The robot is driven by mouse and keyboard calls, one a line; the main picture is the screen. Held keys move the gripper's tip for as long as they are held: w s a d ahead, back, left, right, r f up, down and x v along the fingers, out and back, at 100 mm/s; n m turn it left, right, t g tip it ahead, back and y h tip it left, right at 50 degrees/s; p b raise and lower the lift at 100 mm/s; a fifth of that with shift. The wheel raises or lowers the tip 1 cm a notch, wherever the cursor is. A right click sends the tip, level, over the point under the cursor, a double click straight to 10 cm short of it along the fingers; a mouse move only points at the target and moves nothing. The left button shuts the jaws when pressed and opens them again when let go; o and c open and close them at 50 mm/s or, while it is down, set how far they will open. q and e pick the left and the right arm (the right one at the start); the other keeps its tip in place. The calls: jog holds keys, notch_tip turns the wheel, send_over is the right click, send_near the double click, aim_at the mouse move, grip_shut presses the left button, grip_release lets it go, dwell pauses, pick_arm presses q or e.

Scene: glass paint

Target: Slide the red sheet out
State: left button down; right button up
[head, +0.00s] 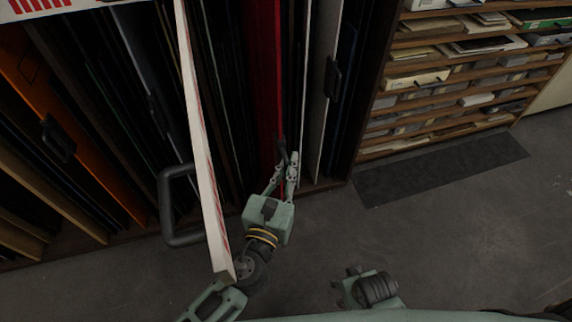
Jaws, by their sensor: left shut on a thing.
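The red sheet (266,75) stands upright in a slot of the rack, among dark sheets, with its red face and front edge showing. My left gripper (283,163) is at the lower front edge of the red sheet, shut on what looks like its dark handle. The fingers hide most of the handle and the exact contact. My left arm comes in from below left and passes partly behind a long white-edged board. My right gripper is not in view; only a part of my right arm shows at the bottom.
The white-edged board (207,165) with red marks juts out left of my gripper, beside a big grey handle (168,210). A pale sheet (322,90) and an orange sheet (70,120) stand in the rack. Paper shelves (450,78) and a dark mat (440,168) are right. Floor is clear there.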

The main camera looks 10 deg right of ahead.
pick_arm(q)
jog(key=c, duration=2.1)
grip_release()
jog(key=v, duration=1.2)
jog(key=shift+f, duration=0.1)
